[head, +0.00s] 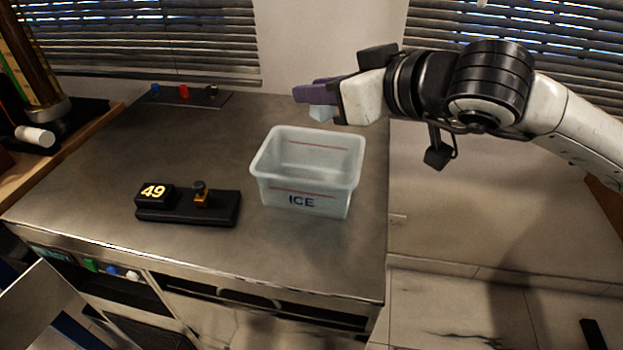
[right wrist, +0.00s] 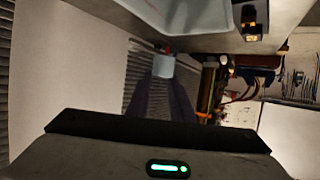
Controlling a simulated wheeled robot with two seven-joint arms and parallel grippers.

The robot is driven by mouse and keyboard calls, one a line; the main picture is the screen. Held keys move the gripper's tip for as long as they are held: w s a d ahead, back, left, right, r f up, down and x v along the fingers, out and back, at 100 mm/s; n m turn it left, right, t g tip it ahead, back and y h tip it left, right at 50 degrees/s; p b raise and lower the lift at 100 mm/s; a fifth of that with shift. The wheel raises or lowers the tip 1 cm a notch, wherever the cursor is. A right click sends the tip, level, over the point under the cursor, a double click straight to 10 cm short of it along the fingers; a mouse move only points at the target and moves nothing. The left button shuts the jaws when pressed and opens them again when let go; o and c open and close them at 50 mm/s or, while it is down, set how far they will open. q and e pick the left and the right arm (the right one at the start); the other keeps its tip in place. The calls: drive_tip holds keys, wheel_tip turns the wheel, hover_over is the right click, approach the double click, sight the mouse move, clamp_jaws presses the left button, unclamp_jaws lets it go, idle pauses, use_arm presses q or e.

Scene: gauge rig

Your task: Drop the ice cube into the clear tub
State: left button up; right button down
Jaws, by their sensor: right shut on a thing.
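The clear tub (head: 305,200), marked ICE, stands upright near the right edge of the metal counter; its open top shows and it looks empty. The pale blue ice cube (head: 322,113) is between the purple fingers of my right gripper (head: 318,94), which is shut on it. In the head view the cube appears just above the tub's far rim, apart from it; its exact height is hard to tell. In the right wrist view the cube (right wrist: 163,66) sits at the fingertips (right wrist: 161,80), and part of the tub (right wrist: 190,12) shows at the top. My left gripper is not in view.
A black base with a display reading 49 (head: 154,194) and an orange-black part (head: 201,195) lies left of the tub. A dark strip with small coloured pieces (head: 184,94) is at the back. The counter between is clear.

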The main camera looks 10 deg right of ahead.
drive_tip(key=shift+f+b, duration=0.3)
drive_tip(key=shift+f, duration=1)
drive_tip(key=c, duration=1.5)
unclamp_jaws()
drive_tip(key=shift+s+d+r, duration=0.1)
drive_tip(key=shift+s, duration=0.05)
drive_tip(key=v, duration=1)
drive_tip(key=shift+b, duration=0.4)
